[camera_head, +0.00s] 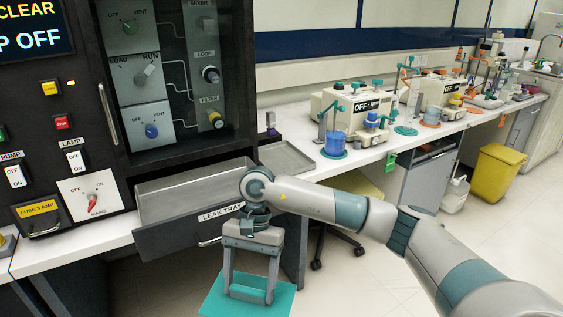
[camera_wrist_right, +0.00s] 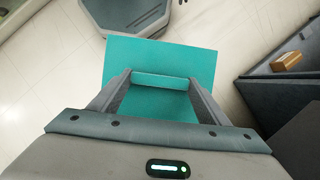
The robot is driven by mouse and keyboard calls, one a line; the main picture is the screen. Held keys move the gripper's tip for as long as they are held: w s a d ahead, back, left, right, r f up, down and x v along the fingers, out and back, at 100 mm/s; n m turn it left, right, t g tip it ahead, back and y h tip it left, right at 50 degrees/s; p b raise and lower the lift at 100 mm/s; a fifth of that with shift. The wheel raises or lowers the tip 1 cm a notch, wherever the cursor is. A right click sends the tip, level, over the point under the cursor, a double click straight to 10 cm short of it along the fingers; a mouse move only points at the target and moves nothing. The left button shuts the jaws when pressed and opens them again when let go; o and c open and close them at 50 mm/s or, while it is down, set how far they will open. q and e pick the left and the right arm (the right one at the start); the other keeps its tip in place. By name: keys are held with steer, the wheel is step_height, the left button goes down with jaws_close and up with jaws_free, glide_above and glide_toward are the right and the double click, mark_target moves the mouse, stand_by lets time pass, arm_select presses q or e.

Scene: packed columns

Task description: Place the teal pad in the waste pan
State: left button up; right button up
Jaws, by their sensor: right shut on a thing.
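The teal pad (camera_head: 215,301) is a flat sheet held in front of the open drawer, above the floor. My right gripper (camera_head: 250,294) points down and is shut on the pad's raised teal strip. In the right wrist view the pad (camera_wrist_right: 150,52) spreads out beyond the fingers of the right gripper (camera_wrist_right: 160,80), which sit at both ends of the strip. A shallow grey metal pan (camera_head: 286,158) lies on the counter right of the panel and looks empty; I take it as the waste pan. My left gripper is out of view.
A drawer labelled leak tray (camera_head: 222,212) stands open behind my right gripper. Lab devices (camera_head: 352,113) line the counter. A yellow bin (camera_head: 499,171) stands on the floor.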

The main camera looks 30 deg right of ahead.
mark_target(258, 291)
steer(key=n, duration=0.1)
steer(key=d+f+n+h, duration=0.1)
steer(key=n, duration=0.1)
steer(key=s+f+n+g+h+p, duration=0.1)
steer(key=n, duration=0.1)
steer(key=shift+d+f, duration=0.15)
steer(key=shift+d, duration=0.25)
steer(key=n+p, duration=0.1)
steer(key=d+n+p, duration=0.1)
steer(key=shift+s+d+r+n+h, duration=0.1)
steer(key=shift+r+n+h, duration=0.15)
steer(key=shift+n+h, duration=0.15)
steer(key=shift+s+d+r+n+p, duration=0.1)
steer(key=shift+d+r+n+p, duration=0.05)
steer(key=shift+d+n+p, duration=0.2)
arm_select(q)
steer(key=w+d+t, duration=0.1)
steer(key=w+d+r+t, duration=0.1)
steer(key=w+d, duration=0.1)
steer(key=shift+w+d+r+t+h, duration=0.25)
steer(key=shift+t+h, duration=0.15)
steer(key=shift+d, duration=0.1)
